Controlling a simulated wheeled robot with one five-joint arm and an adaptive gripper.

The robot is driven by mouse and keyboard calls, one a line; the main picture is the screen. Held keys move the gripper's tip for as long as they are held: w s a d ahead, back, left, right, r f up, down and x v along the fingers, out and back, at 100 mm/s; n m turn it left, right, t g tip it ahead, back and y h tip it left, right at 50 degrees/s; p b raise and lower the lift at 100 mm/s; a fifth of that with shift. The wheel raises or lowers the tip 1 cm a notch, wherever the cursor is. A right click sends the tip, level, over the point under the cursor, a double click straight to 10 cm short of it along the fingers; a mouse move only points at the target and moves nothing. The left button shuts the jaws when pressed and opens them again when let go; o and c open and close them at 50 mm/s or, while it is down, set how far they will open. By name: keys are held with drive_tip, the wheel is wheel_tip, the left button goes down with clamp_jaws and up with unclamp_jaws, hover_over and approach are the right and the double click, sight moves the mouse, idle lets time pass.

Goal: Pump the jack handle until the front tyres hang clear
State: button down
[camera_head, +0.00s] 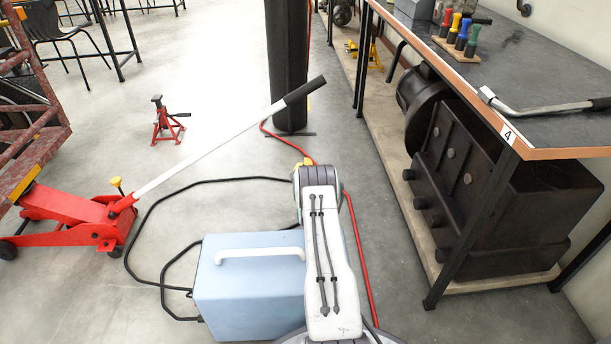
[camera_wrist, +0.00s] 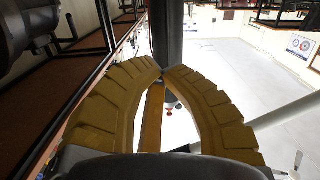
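The red floor jack (camera_head: 75,218) stands on the floor at the left, partly under the chassis's dark red frame (camera_head: 38,125). Its white handle (camera_head: 215,148) slants up and right to a black grip (camera_head: 305,90). In the wrist view, a pale bar at the right (camera_wrist: 285,112) looks like this handle. My gripper (camera_head: 305,163) is low beyond my white arm link, apart from the handle. In the wrist view, its yellow fingers (camera_wrist: 161,72) curve together at the tips and hold nothing visible. The front tyres cannot be made out.
A workbench (camera_head: 540,75) with a heavy dark machine (camera_head: 480,190) below fills the right. A black pillar (camera_head: 287,60) stands behind my gripper. A red jack stand (camera_head: 166,125) is on the floor. Black cables (camera_head: 150,215) and a red hose (camera_head: 362,260) run around me.

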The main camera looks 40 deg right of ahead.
drive_tip(key=p+v, duration=0.2)
drive_tip(key=v, duration=0.5)
drive_tip(key=shift+p, duration=0.3)
drive_tip(key=shift+w+a+r, duration=0.1)
drive_tip(key=shift+w, duration=0.1)
idle(0.5)
